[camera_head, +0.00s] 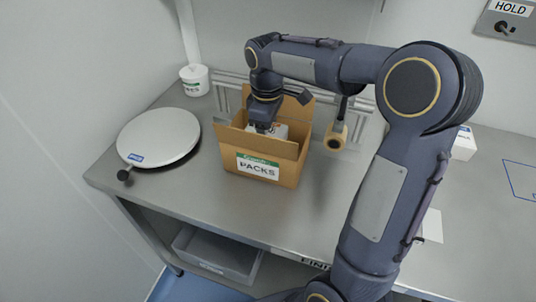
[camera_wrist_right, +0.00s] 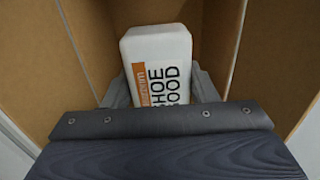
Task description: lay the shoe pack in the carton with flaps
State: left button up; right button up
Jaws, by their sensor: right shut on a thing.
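The carton with flaps (camera_head: 232,156) stands on the metal bench with its flaps raised and a PACKS label on its front. My right gripper (camera_head: 264,127) reaches down into the carton from above. It is shut on the white shoe pack (camera_head: 282,130), which is inside the carton's opening. In the right wrist view the shoe pack (camera_wrist_right: 158,50) stands between the two fingers (camera_wrist_right: 160,90), with an orange band and black lettering, and brown carton walls rise around it. The pack's lower end is hidden, so I cannot tell whether it touches the carton floor. My left gripper is not in view.
A round white disc-shaped plate (camera_head: 158,135) with a dark knob lies left of the carton. A white tub (camera_head: 195,80) stands behind it. A roller-ended handle (camera_head: 336,137) is right of the carton. A grey bin (camera_head: 222,252) sits below the bench. The bench front is clear.

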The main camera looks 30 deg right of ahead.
notch_tip(320, 180, down, 7)
jog(key=shift+f, duration=0.2)
dwell(0.3)
jog(key=shift+f, duration=0.15)
jog(key=o, duration=1)
jog(key=shift+o, duration=0.2)
notch_tip(320, 180, up, 12)
jog(key=shift+r, duration=0.2)
